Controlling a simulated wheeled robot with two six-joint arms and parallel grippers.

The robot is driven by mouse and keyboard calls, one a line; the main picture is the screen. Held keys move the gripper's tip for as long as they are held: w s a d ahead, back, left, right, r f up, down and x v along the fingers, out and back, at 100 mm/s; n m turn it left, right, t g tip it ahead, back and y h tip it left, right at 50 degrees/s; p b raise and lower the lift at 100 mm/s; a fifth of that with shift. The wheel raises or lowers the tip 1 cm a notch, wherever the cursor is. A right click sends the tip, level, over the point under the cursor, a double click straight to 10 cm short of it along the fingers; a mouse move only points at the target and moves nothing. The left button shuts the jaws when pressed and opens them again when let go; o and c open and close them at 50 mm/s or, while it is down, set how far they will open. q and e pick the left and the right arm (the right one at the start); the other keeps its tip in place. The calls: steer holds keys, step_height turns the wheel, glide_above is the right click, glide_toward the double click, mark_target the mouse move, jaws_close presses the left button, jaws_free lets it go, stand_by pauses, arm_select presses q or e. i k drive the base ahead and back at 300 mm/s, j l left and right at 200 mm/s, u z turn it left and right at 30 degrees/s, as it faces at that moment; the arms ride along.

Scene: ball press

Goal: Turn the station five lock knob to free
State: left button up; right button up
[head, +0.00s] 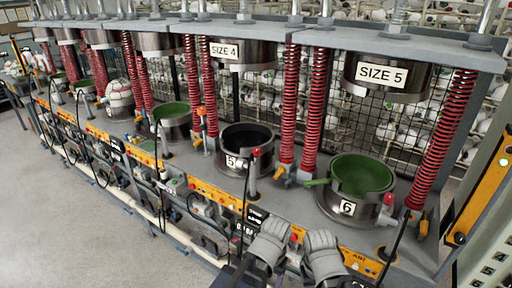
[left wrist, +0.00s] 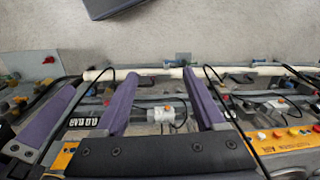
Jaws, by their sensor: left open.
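Station five is the dark open cup marked 5 (head: 246,143), in the middle of the head view. A lever with a red ball (head: 255,153) stands at its front right. The front panel below it carries small knobs, buttons and a display (head: 256,216). I cannot tell which small part is the lock knob, or how it is set. My left gripper shows in the left wrist view (left wrist: 160,75), its two purple fingers spread, with nothing between them. It is over the front of the press, with a white fitting (left wrist: 162,114) showing between the fingers.
A green cup marked 6 (head: 361,185) stands to the right. Two grey glove-shaped items (head: 268,243) (head: 322,252) are at the panel's front. A white pipe (left wrist: 150,71) and black cables run along the front. Red springs (head: 318,105) rise behind.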

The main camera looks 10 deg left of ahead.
mark_target(256, 151)
steer(key=i+j, duration=0.15)
steer(key=j, duration=0.15)
steer(key=i+j, duration=0.2)
steer(key=j, duration=0.15)
steer(key=i+j, duration=0.15)
steer(key=j, duration=0.15)
steer(key=i+j, duration=0.15)
steer(key=j, duration=0.2)
steer(key=i+z, duration=0.05)
